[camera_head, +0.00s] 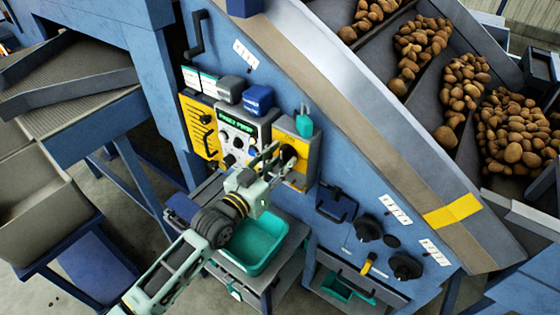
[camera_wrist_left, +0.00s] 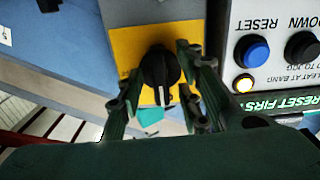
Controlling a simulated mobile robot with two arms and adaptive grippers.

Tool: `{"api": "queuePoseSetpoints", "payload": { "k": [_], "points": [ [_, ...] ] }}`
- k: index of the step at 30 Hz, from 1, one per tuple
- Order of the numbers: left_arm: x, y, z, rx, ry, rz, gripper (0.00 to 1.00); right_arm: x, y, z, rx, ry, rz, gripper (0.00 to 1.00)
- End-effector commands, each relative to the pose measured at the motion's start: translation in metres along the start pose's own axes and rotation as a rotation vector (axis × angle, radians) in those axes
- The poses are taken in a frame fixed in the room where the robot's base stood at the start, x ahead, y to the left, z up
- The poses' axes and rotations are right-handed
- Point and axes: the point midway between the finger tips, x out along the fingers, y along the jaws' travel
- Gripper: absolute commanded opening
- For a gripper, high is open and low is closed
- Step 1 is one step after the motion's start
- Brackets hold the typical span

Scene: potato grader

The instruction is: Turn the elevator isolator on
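The isolator is a grey box with a yellow plate (camera_head: 299,172) and a black rotary knob (camera_head: 288,154), on the sloping blue machine side. The knob (camera_wrist_left: 160,72) also shows in the left wrist view, its white mark pointing down in the picture. My left gripper (camera_head: 268,158) is at the front of the isolator. In the left wrist view its fingers (camera_wrist_left: 160,85) are apart, one on each side of the knob; I cannot tell whether they touch it. A teal padlock-like piece (camera_head: 304,123) is at the isolator's top edge. My right gripper is not in view.
A control panel (camera_head: 233,137) with buttons is left of the isolator, with a yellow lever panel (camera_head: 199,128) beyond. A teal tray (camera_head: 262,240) stands below my left wrist. Black handwheels (camera_head: 369,228) project at the lower right. Potatoes (camera_head: 465,85) fill the chutes at upper right.

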Motion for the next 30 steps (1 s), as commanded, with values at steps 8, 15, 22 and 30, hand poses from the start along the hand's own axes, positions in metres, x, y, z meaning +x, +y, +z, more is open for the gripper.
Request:
{"api": "queuePoseSetpoints", "payload": {
  "k": [8,15,22,30],
  "points": [
    [-0.040,-0.001,0.002,0.001,-0.003,-0.001,0.33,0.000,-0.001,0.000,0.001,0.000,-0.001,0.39],
    [-0.091,0.000,0.002,0.000,-0.005,0.000,0.33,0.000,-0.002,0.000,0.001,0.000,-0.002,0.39],
    [-0.116,0.000,0.001,-0.001,-0.003,0.000,0.33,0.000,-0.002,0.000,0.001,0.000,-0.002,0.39],
    [-0.120,0.000,0.001,-0.001,-0.002,0.000,0.33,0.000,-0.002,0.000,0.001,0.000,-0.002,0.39]
  ]
}}
